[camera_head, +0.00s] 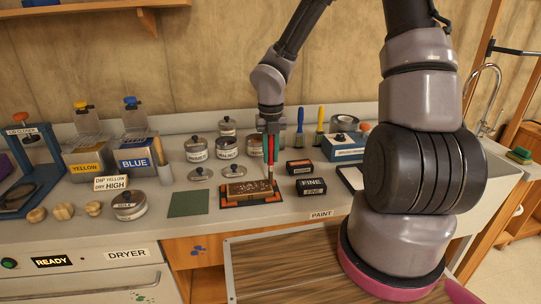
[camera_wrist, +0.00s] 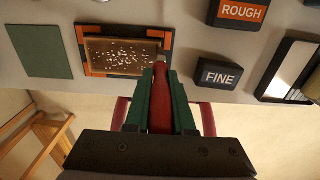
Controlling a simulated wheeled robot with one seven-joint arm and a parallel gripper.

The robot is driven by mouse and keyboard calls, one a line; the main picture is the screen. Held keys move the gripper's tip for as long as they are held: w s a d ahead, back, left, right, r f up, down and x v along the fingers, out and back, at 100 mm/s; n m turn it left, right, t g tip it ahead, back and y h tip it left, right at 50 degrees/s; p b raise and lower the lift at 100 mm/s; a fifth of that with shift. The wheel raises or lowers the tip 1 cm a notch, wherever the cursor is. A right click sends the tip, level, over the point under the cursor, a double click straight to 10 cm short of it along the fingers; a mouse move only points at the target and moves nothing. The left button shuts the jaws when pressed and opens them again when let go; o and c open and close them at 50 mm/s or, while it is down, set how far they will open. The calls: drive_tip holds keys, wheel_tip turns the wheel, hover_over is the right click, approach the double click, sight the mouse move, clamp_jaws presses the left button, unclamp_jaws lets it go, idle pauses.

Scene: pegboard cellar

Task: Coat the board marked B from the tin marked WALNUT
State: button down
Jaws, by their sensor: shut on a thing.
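My gripper (camera_head: 271,150) is shut on a red-handled brush (camera_wrist: 160,95), held upright with its lower end at the right part of a board (camera_wrist: 125,54). Contact with the board is hard to tell. The board, also in the head view (camera_head: 249,189), is brown with pale speckles and lies in a black and orange holder (camera_wrist: 86,66). I see no letter on it. Several tins stand behind it; the middle one (camera_head: 227,153) has a label that may read WALNUT, too small to be sure. Two lids (camera_head: 200,175) (camera_head: 233,171) lie in front of the tins.
A green sheet (camera_head: 188,203) lies left of the board. Black blocks marked FINE (camera_head: 312,187) and ROUGH (camera_wrist: 243,12) are at right. Yellow and blue dispensers (camera_head: 135,155), a lidded tin (camera_head: 129,206) and wooden knobs stand left. Other brushes (camera_head: 319,125) stand behind.

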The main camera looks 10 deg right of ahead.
drive_tip(key=shift+r, duration=0.15)
drive_tip(key=shift+r, duration=3.45)
